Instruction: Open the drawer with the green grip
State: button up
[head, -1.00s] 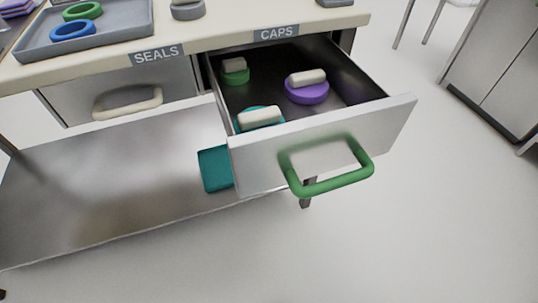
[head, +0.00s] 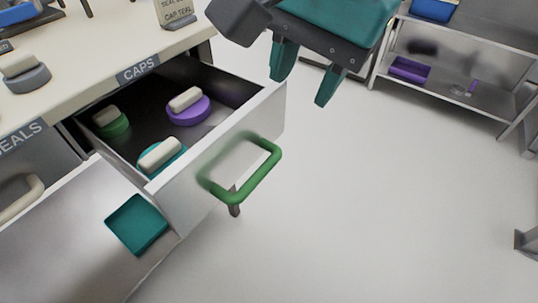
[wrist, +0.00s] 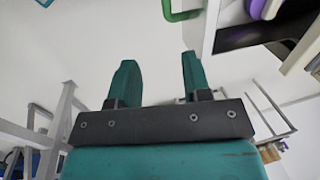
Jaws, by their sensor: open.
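The drawer with the green grip (head: 241,172) is labelled CAPS and stands pulled out from the bench. Its pale front panel (head: 180,196) faces the open floor. Inside are a purple cap (head: 188,112), a green cap (head: 112,125) and a teal cap (head: 160,158), each with a pale block on top. My gripper (head: 306,80) is open and empty, above and beyond the drawer, apart from the grip. In the wrist view my gripper (wrist: 160,82) shows two teal fingers spread with nothing between them. Part of the green grip (wrist: 184,12) shows at the top there.
A metal rack (head: 455,80) stands at the back right. The floor right of the drawer is clear.

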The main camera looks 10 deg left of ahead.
aim_at(269, 167)
jog(key=a+f+b, duration=0.1)
jog(key=f, duration=0.4)
jog(key=a+f+b, duration=0.1)
jog(key=f+b, duration=0.1)
jog(key=f, duration=0.4)
jog(key=w+a+f+b, duration=0.1)
jog(key=a+f+b, duration=0.1)
jog(key=f, duration=0.3)
jog(key=shift+f, duration=0.4)
jog(key=shift+m, duration=0.3)
grip_shut()
jog(key=shift+d, duration=0.1)
